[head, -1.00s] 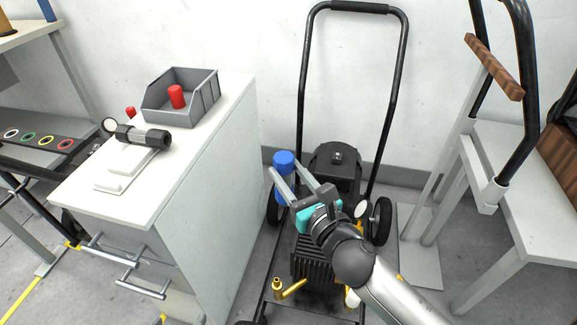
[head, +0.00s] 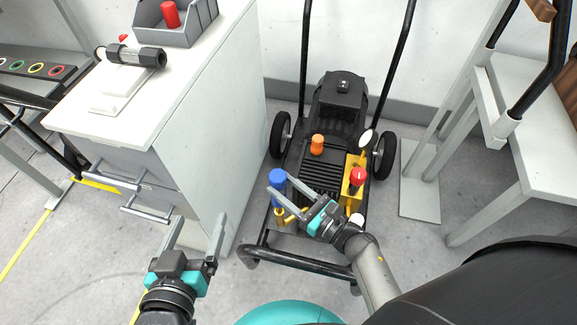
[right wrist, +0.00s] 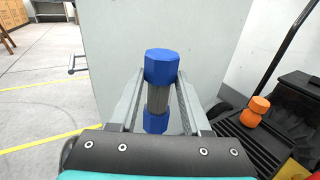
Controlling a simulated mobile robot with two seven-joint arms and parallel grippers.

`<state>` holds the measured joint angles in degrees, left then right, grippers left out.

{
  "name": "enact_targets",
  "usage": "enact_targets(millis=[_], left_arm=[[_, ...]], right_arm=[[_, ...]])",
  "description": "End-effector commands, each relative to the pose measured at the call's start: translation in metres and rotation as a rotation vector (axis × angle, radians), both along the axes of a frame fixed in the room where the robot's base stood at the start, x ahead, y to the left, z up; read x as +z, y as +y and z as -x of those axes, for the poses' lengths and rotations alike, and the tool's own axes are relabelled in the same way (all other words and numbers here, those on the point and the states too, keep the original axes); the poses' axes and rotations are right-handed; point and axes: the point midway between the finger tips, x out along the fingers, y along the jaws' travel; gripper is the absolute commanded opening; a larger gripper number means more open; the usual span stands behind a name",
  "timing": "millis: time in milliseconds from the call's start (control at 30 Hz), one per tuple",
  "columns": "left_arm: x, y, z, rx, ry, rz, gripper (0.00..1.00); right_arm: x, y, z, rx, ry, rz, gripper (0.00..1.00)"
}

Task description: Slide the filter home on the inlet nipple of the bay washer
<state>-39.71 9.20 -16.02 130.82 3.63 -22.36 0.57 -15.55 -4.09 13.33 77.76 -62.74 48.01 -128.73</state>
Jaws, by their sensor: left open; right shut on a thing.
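The filter (head: 278,176) is an upright cylinder with blue ends and a grey middle. My right gripper (head: 279,188) is shut on its middle; the right wrist view also shows the filter (right wrist: 158,98) between the fingers. The bay washer (head: 328,150) is a black machine on a wheeled frame. A brass fitting (head: 280,215), seemingly the inlet nipple, shows just below the filter at the washer's front left. I cannot tell whether filter and nipple touch. My left gripper (head: 197,235) is open and empty, in front of the cabinet.
A white cabinet (head: 200,110) with drawer handles stands close left of the washer. The washer carries an orange knob (head: 317,144) and a red knob (head: 357,175). A white bench (head: 540,125) stands right.

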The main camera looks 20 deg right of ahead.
Motion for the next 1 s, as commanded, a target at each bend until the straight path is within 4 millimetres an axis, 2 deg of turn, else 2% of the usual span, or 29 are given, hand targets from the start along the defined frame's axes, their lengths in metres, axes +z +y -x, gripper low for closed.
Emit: enact_targets(millis=[1000], left_arm=[[0.023, -0.02, 0.011, 0.01, -0.28, 0.183, 0.86]], right_arm=[[-0.03, 0.004, 0.004, 0.012, -0.002, -0.001, 0.0]])
